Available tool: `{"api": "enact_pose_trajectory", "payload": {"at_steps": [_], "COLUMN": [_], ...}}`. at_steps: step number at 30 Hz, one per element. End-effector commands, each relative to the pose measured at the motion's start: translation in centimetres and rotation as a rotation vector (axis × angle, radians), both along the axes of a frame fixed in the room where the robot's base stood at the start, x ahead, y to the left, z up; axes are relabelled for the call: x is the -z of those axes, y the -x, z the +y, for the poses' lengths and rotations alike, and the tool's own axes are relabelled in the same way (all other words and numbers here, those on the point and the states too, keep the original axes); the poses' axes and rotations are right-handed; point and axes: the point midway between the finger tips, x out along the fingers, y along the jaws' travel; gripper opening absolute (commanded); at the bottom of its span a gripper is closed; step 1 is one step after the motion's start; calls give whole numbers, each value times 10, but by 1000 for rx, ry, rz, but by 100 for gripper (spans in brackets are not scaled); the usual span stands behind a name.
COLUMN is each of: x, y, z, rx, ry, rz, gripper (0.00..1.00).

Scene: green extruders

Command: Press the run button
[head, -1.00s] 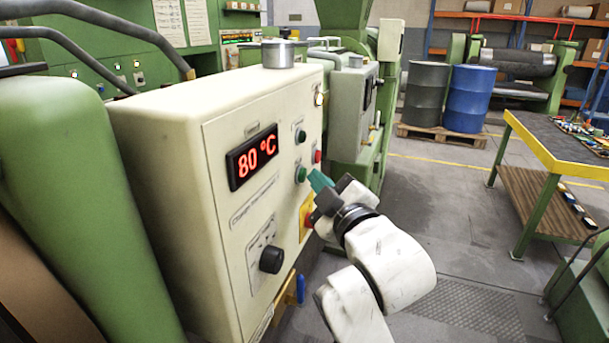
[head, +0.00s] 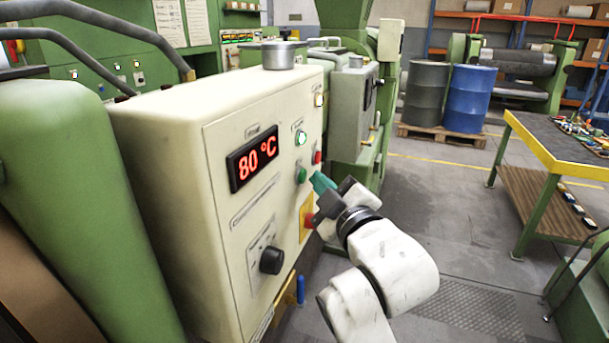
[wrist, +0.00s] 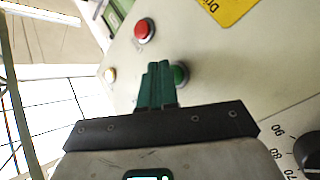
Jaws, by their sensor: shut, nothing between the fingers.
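The cream control box carries a green push button (head: 301,175) on its front panel, probably the run button; its label is not readable. It also shows in the wrist view (wrist: 181,75), partly behind the fingers. A round green lamp (head: 301,138) above it is lit bright. My gripper (head: 317,181) is shut and empty, its green fingertips just right of the green button, with a small gap in the head view. In the wrist view the fingers (wrist: 156,72) overlap the button's left edge. A red button (head: 317,157) sits close by.
A red knob on a yellow plate (head: 307,220) is just below my gripper. The panel also has a red 80 °C display (head: 253,157) and a black dial (head: 271,261). Open floor lies to the right, before the workbench (head: 540,140) and drums (head: 470,98).

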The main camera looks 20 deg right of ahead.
Motion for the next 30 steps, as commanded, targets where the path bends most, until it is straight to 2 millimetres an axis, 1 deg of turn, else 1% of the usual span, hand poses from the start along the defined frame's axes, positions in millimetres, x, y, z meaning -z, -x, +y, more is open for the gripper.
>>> {"api": "enact_pose_trajectory", "payload": {"at_steps": [4, 14, 30], "x": [-1, -1, 0], "y": [4, 5, 31], "z": [-5, -7, -43], "rx": [0, 1, 3], "ry": [0, 0, 0], "rz": [-1, -1, 0], "gripper": [0, 0, 0]}}
